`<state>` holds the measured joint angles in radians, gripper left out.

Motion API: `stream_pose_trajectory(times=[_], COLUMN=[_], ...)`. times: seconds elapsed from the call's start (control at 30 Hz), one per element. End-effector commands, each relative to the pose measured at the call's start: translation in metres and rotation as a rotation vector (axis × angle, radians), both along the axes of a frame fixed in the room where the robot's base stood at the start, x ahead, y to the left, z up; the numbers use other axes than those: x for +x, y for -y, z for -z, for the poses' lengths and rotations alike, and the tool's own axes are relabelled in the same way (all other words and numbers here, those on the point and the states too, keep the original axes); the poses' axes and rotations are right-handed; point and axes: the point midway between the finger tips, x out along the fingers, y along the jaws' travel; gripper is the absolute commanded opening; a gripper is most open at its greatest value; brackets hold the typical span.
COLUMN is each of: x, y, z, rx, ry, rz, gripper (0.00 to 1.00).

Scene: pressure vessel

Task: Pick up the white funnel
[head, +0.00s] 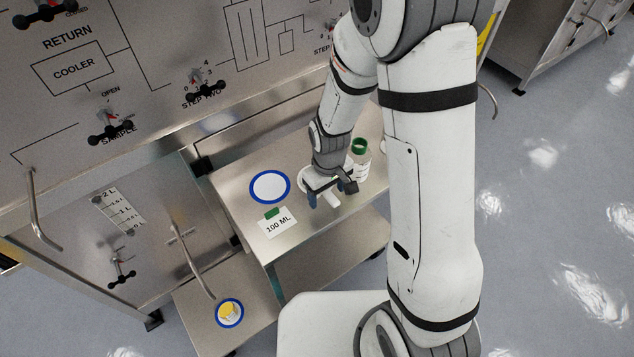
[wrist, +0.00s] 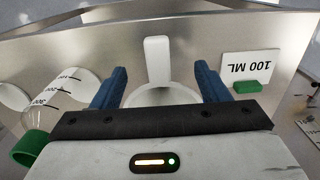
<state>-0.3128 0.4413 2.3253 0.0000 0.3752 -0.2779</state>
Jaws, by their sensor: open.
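The white funnel (head: 331,199) lies on the steel cart's upper shelf. Its rim and flat tab handle show, and my gripper partly hides it in the head view. In the wrist view the funnel (wrist: 157,62) has its handle pointing up the picture, between the finger lines, with its round rim partly hidden behind my gripper's dark bar. My gripper (head: 332,194) is over the funnel, its blue fingers apart. In the wrist view my gripper (wrist: 160,82) is open, one finger on each side of the handle with gaps. I cannot tell how high the fingertips are above the shelf.
A clear bottle with a green cap (head: 359,147) stands close behind my gripper. A blue-ringed white circle (head: 270,187) and a "100 ML" sign (head: 278,226) are to the left on the shelf. A steel panel rises behind.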

Motion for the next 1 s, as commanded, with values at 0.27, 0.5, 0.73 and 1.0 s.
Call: stream_pose_trajectory(times=[0.27,0.5,0.73,1.0], x=[0.000,0.000,0.000,0.000], y=[0.000,0.000,-0.001,-0.001], z=[0.022,0.023,0.023,0.022], rx=[0.000,0.001,0.001,0.000], ry=[0.000,0.001,0.001,0.000], rz=[-0.001,-0.001,-0.002,-0.002], gripper=[0.68,0.66,0.47,0.25])
